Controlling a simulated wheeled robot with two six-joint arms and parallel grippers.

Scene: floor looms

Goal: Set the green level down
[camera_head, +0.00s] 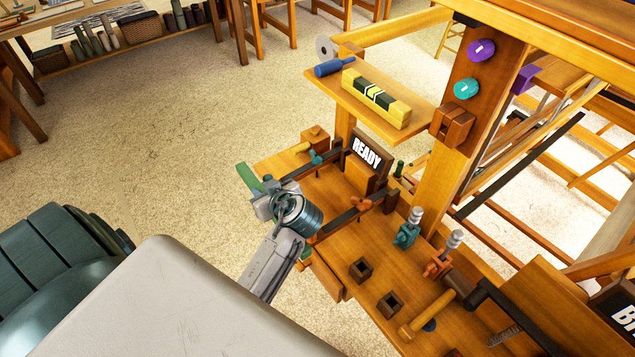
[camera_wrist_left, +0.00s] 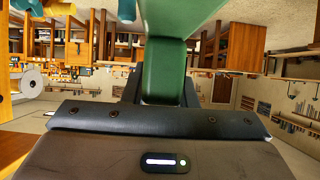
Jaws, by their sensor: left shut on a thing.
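The green level (camera_head: 246,176) is in my left gripper (camera_head: 262,197), above the left front side of the wooden loom's bench (camera_head: 320,213). One green end sticks out past the gripper, up and to the left; part of the rest is hidden behind the gripper. In the left wrist view the green level (camera_wrist_left: 165,50) fills the top middle, clamped between the dark fingers of my left gripper (camera_wrist_left: 162,92). I cannot tell whether the level touches the bench. My right gripper is in neither view.
A READY sign (camera_head: 367,152) stands on the bench behind the gripper. A shelf above holds a yellow-and-black block (camera_head: 376,97) and a blue bottle-like thing (camera_head: 334,66). Clamps (camera_head: 409,229), square sockets (camera_head: 361,269) and a wooden-handled tool (camera_head: 428,313) occupy the right. Open floor lies left.

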